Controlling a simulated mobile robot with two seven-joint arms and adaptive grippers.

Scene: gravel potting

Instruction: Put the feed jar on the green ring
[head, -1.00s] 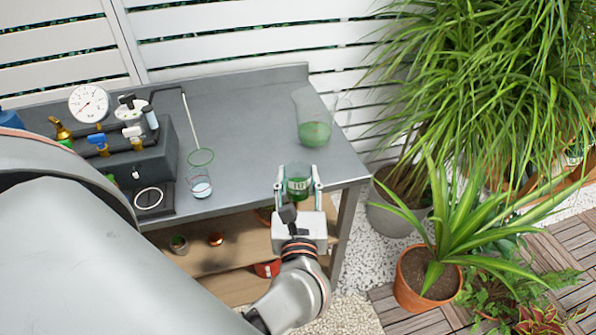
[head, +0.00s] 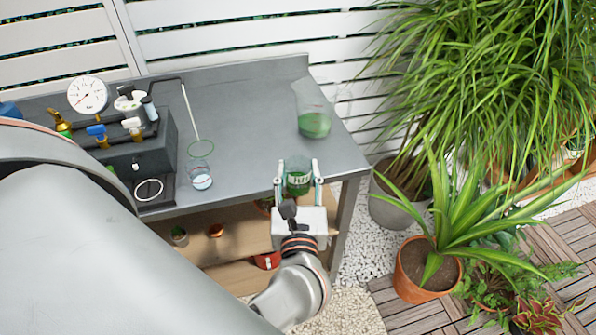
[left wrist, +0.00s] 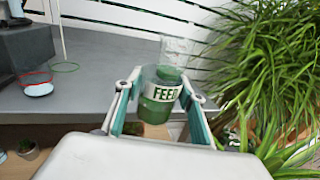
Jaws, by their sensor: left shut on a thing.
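My left gripper (head: 298,170) is shut on the feed jar (head: 298,185), a clear glass with green contents. Its FEED label shows in the left wrist view (left wrist: 160,94). The jar looks upright and is held at the bench's front edge, near the right corner. Its height over the bench is hard to tell. The green ring (head: 201,141) lies flat on the bench, left of and farther back than the jar. It also shows at the upper left of the left wrist view (left wrist: 65,72). My right gripper is not in view.
A small beaker (head: 201,182) of clear liquid stands just in front of the ring. A larger beaker (head: 313,125) with green liquid stands behind the jar. A dark device with a gauge (head: 88,95) and valves is at left. The grey bench (head: 245,130) is clear between the ring and large beaker.

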